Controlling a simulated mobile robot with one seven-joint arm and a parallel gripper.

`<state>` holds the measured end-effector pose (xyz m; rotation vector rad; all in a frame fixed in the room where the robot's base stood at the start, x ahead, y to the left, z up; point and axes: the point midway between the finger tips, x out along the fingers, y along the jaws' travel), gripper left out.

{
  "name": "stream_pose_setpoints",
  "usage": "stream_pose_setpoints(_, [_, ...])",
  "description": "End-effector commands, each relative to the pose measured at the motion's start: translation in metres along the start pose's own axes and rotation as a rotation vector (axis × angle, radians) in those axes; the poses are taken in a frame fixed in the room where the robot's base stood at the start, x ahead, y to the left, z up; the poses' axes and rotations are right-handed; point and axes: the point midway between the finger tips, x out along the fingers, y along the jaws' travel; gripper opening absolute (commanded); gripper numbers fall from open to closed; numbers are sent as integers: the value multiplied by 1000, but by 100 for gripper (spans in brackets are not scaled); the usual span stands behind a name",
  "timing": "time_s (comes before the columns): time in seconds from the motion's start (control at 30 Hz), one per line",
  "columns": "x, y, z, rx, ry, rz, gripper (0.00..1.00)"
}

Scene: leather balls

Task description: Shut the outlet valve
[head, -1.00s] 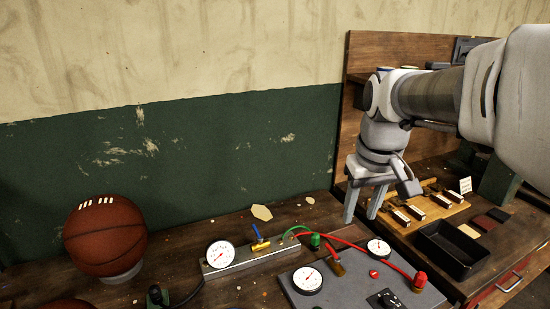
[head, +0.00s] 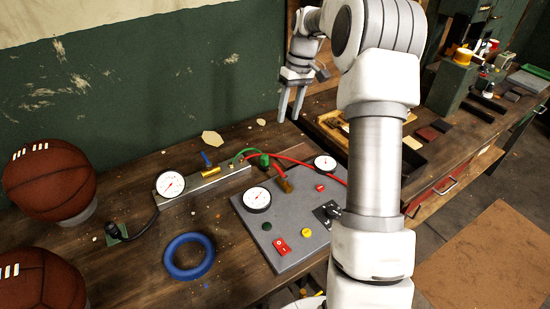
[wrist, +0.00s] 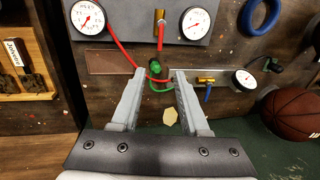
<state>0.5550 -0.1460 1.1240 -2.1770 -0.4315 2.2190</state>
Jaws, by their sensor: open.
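A small brass valve (head: 210,171) with a blue lever (head: 206,158) sits on a grey metal bar (head: 180,188) beside a round gauge. In the wrist view the brass body (wrist: 206,79) lies along the bar and the blue lever (wrist: 208,95) points crosswise to it, toward the wall. My gripper (head: 289,118) is open and empty, fingers pointing down, above the bench to the right of the valve. In the wrist view my gripper (wrist: 159,73) has the green fitting (wrist: 155,65) between its fingertips in the picture, and the valve is outside the right finger.
A grey panel (head: 290,235) with gauges, buttons and a brass fitting (head: 285,186) stands in front. A red hose (head: 310,165) and a green hose (head: 243,153) lie near my gripper. Basketballs (head: 50,180) are at left. A blue ring (head: 189,256) lies in front.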

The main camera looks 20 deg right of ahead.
Motion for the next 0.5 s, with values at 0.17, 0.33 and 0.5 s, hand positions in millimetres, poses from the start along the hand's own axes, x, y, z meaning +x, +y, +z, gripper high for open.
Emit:
stream_pose_setpoints(0.17, [28, -1, 1, 0, -3, -2, 45])
stream_pose_setpoints(0.33, [65, -1, 1, 1, -3, -2, 45])
stream_pose_setpoints(0.5, [102, -1, 1, 1, -4, -1, 45])
